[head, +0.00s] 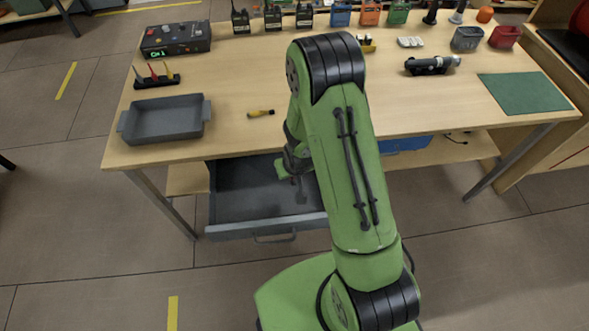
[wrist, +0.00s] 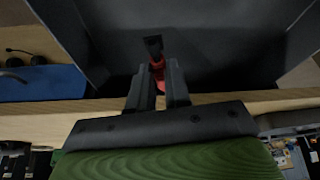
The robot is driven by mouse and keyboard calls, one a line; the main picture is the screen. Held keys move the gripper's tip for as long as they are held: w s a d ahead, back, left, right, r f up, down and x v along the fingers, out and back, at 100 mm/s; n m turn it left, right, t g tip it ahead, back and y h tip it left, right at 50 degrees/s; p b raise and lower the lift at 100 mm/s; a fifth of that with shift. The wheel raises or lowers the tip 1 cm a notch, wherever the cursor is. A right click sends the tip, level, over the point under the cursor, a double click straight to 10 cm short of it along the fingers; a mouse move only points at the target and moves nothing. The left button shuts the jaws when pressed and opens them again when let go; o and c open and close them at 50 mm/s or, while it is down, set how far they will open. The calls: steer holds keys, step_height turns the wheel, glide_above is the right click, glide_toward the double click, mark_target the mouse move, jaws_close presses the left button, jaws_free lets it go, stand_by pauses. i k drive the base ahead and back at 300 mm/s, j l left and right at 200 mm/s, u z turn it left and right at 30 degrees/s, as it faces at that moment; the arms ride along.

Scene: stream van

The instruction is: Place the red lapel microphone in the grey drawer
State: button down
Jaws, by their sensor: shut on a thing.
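The grey drawer (head: 235,213) is pulled out under the front of the table, and its inside looks bare in the head view. My gripper (wrist: 160,82) is shut on the red lapel microphone (wrist: 158,72), which has a black tip and points into the dark grey drawer interior (wrist: 215,45) in the wrist view. In the head view my gripper (head: 292,173) is over the right part of the open drawer, partly hidden by my green arm. The microphone cannot be made out there. I cannot tell how far it is above the drawer floor.
The wooden tabletop edge (head: 150,157) lies just beyond the drawer. A grey tray (head: 165,120) and a yellow-handled tool (head: 261,113) are on the table. A blue bin (head: 404,145) sits on the lower shelf, right of the drawer.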

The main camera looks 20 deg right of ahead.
mark_target(244, 190)
steer(key=z, duration=0.45)
steer(key=j+z, duration=0.1)
steer(key=z, duration=1.15)
steer(key=k+j+z, duration=0.1)
steer(key=z, duration=0.35)
steer(key=k+j+z, duration=0.1)
steer(key=z, duration=0.55)
steer(key=u, duration=0.5)
steer(key=k+u, duration=0.1)
steer(key=u, duration=0.4)
steer(key=j+u, duration=0.1)
steer(key=u, duration=0.4)
steer(key=j+u, duration=0.1)
steer(key=u, duration=0.4)
steer(key=k+j+u, duration=0.1)
steer(key=u, duration=0.45)
steer(key=j+u, duration=0.1)
steer(key=u, duration=0.9)
steer(key=j+u, duration=0.15)
steer(key=u, duration=0.35)
